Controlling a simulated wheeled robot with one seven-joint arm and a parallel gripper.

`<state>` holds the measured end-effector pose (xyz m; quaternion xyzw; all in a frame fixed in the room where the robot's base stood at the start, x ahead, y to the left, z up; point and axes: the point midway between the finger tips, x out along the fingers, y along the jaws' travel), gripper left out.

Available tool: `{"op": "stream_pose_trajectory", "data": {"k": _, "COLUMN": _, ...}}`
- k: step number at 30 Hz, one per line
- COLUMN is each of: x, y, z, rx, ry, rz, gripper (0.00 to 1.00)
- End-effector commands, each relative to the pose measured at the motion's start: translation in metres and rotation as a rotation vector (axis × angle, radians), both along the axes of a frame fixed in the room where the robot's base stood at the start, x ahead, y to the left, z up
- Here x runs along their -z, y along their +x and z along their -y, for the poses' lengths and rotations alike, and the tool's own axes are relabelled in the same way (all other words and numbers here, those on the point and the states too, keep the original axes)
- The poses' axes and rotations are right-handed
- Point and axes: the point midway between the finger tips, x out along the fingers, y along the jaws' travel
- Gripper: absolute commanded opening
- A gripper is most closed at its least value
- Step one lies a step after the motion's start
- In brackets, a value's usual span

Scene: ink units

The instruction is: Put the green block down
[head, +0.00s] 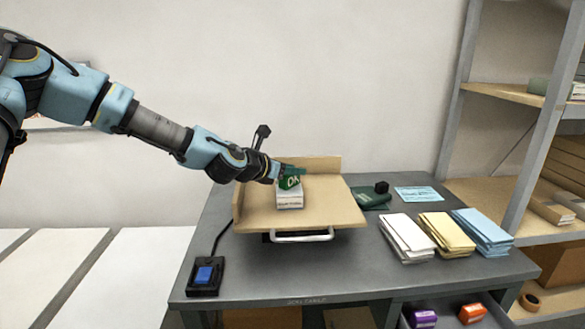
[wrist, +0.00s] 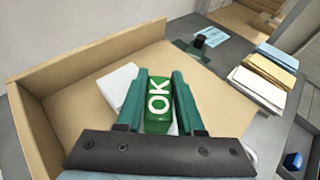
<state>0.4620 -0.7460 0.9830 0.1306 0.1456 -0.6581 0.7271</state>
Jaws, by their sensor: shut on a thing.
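The green block (wrist: 157,103) with white "OK" lettering is between the two green fingers of my gripper (wrist: 161,100), which is shut on it. In the head view the green block (head: 290,182) is at the end of my gripper (head: 284,174), just above a white stack of paper (head: 289,197) on a tan wooden tray (head: 335,212). The paper stack shows partly behind the fingers in the wrist view (wrist: 113,85). I cannot tell whether the block touches the stack.
The tray has raised walls at its back and left, and a white handle (head: 302,236) in front. White (head: 405,238), yellow (head: 446,234) and blue (head: 482,231) stacks lie to its right. A blue-button box (head: 206,276) sits front left. A dark green stamp pad (head: 371,200) lies behind the stacks.

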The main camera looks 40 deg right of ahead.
Motion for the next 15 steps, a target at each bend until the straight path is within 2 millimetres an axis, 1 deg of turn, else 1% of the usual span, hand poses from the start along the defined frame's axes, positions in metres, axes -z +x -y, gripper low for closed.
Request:
{"op": "stream_pose_trajectory", "data": {"k": 8, "x": 0.0016, "y": 0.0001, "z": 0.0002, "rx": 0.0, "ry": -0.001, "rz": 0.0, "gripper": 0.0}}
{"op": "stream_pose_trajectory", "data": {"k": 9, "x": 0.0012, "y": 0.0001, "z": 0.0002, "rx": 0.0, "ry": -0.001, "rz": 0.001, "gripper": 0.4}}
{"op": "stream_pose_trajectory", "data": {"k": 15, "x": 0.0009, "y": 0.0002, "z": 0.0001, "rx": 0.0, "ry": -0.001, "rz": 0.001, "gripper": 0.63}}
